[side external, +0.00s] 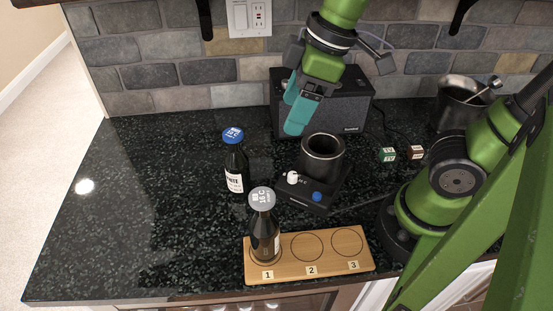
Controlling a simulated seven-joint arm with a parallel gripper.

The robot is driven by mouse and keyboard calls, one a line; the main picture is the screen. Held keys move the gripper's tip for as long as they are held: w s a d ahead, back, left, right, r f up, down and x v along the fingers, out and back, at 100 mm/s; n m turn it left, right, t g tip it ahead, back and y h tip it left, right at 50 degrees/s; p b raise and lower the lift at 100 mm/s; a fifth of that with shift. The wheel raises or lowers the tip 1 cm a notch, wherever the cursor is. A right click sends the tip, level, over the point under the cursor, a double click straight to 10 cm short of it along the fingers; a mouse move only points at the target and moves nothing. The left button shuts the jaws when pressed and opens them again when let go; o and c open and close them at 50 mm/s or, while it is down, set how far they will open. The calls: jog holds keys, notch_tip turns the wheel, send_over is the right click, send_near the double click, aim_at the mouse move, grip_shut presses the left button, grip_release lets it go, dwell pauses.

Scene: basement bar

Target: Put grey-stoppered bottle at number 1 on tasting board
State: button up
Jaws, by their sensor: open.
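The grey-stoppered bottle (265,237) is dark, with a grey top, and stands upright on the wooden tasting board (315,272). It is at the circle above the label 1, the leftmost place. The circles at 2 and 3 are empty. My gripper (295,118) has teal fingers and is open, behind and above the board, near the black speaker. It is well apart from the bottle and holds nothing that I can see.
A blue-stoppered bottle (236,170) stands behind and left of the board. A black device with a dark cup (323,160) is behind the board. Two small cubes (387,155) and a metal bucket (460,103) are to the right. The left counter (130,200) is clear.

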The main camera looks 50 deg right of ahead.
jog(key=d+f+m+t, duration=0.1)
jog(key=d+m+t, duration=0.3)
jog(key=d+m, duration=0.5)
jog(key=s+m, duration=0.1)
jog(key=m, duration=0.2)
jog(key=shift+f, duration=0.2)
jog(key=shift+a, duration=0.1)
dwell(0.3)
